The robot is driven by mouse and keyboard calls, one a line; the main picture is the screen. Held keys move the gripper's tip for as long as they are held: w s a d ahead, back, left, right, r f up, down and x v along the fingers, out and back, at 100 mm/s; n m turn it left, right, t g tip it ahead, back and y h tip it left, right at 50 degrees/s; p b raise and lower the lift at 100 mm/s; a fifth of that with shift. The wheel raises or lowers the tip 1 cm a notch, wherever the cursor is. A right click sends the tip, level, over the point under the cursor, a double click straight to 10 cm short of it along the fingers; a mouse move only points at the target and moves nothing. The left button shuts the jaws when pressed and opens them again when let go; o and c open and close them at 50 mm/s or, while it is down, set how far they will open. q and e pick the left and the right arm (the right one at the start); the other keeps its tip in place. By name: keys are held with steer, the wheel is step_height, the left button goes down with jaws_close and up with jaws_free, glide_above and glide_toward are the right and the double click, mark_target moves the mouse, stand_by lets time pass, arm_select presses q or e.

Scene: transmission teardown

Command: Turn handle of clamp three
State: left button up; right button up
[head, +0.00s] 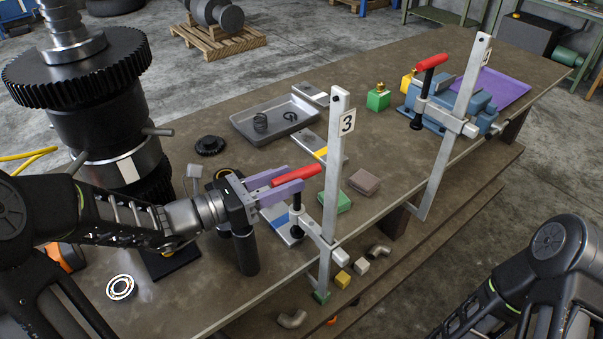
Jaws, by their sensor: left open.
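Clamp three (335,160) stands at the near table edge, with a tall grey bar and a white tag marked 3 (347,122). Its red handle (298,176) points left, roughly level, above a black screw end and a grey lower arm. My left gripper (292,181) reaches in from the left at the handle. Its two purple fingers are open, and the handle lies at or between them; whether they touch it I cannot tell. My right arm (545,270) shows at the lower right, but its gripper is out of view.
A second clamp (460,110) with a red handle stands farther right by a blue fixture. A tall black gear assembly (105,110) stands at left. Several small parts sit on the lower shelf.

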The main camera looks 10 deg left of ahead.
mark_target(301, 175)
arm_select(q)
steer(key=x, duration=0.4)
jaws_close()
stand_by(0.4)
